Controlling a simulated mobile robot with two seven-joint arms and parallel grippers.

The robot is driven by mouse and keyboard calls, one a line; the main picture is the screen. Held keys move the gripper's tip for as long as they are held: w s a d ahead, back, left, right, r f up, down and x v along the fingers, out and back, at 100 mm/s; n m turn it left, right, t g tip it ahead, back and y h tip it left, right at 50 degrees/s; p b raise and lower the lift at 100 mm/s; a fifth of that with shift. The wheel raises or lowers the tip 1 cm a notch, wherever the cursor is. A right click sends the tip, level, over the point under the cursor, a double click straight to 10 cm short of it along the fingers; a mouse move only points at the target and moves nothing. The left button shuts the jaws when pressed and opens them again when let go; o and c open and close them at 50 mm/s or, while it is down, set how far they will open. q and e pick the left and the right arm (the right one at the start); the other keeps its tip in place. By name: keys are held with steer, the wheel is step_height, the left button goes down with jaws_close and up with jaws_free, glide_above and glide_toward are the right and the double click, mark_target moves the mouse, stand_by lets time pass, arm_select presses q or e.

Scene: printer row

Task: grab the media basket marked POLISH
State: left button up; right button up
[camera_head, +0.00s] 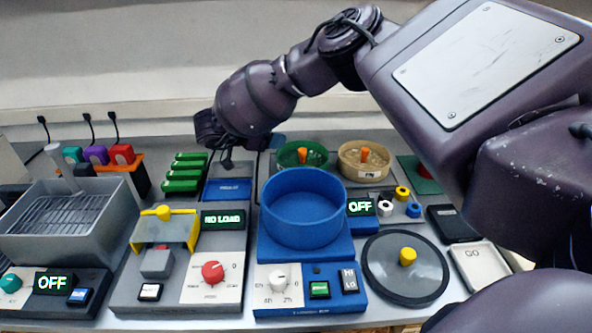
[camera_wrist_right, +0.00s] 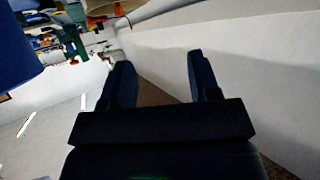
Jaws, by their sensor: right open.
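Two round media baskets with orange handles stand behind the blue bowl in the head view. One is green (camera_head: 291,161), with no readable label. The other is tan (camera_head: 351,169), and its small white label seems to read FIN. I cannot read POLISH on either. My right gripper (camera_wrist_right: 160,82) is open and empty in the right wrist view. In the head view its arm reaches across to the left and ends above the back of the bench, left of the baskets; the fingers are hard to make out there. My left gripper is not in view.
A large blue bowl (camera_head: 304,207) stands in front of the baskets. A round clear lid with a yellow knob (camera_head: 407,257) lies to its right. A grey tank (camera_head: 102,221) stands at the left. A white tray (camera_head: 481,265) lies at the right.

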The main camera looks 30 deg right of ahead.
mark_target(302, 150)
steer(key=d+f, duration=0.1)
steer(key=f, duration=0.1)
steer(key=d+f, duration=0.2)
steer(key=d+f+b, duration=0.1)
steer(key=f, duration=0.1)
steer(key=shift+w+d, duration=0.2)
steer(key=shift+d, duration=0.15)
steer(key=b+x, duration=0.1)
steer(key=x, duration=0.4)
steer(key=shift+a, duration=0.1)
steer(key=shift+d+f, duration=0.15)
steer(key=shift+d, duration=0.25)
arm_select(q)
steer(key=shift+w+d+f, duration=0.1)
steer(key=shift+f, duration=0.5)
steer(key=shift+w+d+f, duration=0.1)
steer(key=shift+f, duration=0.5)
arm_select(e)
steer(key=shift+c, duration=0.3)
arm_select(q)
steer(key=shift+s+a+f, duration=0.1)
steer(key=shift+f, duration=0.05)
arm_select(e)
jaws_close()
